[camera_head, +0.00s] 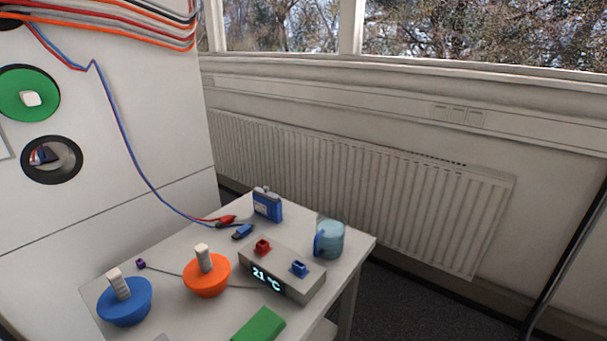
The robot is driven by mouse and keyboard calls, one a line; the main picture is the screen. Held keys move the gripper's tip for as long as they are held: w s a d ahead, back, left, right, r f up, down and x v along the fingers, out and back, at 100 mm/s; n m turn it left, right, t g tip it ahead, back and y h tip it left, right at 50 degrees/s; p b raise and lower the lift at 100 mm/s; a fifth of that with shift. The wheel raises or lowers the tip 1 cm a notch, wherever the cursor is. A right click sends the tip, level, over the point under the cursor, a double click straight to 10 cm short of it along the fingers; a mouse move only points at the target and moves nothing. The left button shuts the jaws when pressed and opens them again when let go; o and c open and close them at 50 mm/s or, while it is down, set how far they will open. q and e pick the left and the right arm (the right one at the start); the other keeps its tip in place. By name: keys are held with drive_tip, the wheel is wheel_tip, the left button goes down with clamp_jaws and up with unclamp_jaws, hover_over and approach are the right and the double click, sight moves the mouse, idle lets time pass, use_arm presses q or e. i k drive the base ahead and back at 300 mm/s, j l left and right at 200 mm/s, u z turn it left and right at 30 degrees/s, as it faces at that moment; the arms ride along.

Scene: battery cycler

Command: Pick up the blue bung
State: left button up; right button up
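The blue bung (125,304) stands on the white table at its left side. It is a blue round plug with a pale ribbed handle pointing up and slightly tilted. An orange bung (207,276) of the same shape stands to its right, apart from it. A green bung (29,94) sits on the white cabinet wall at the upper left. Below it is an open round hole (52,160) with a black rim. Neither of my grippers shows in this view.
The white table (185,322) also holds a grey device (282,272) reading 21 °C, a blue battery (267,204), a light blue mug (330,239) and a green block (259,326). Red and blue cables (125,140) hang from the cabinet to the table. A radiator (370,185) stands behind.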

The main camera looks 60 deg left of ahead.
sight(126, 302)
drive_tip(key=i+u, duration=0.1)
drive_tip(key=u, duration=0.35)
drive_tip(key=i+u, duration=0.1)
drive_tip(key=u, duration=0.35)
drive_tip(key=i+l+u, duration=0.1)
drive_tip(key=u, duration=0.35)
drive_tip(key=l+u, duration=0.15)
drive_tip(key=u, duration=0.3)
drive_tip(key=i+l+u, duration=0.1)
drive_tip(key=u, duration=0.35)
drive_tip(key=l+u, duration=0.2)
drive_tip(key=u, duration=0.25)
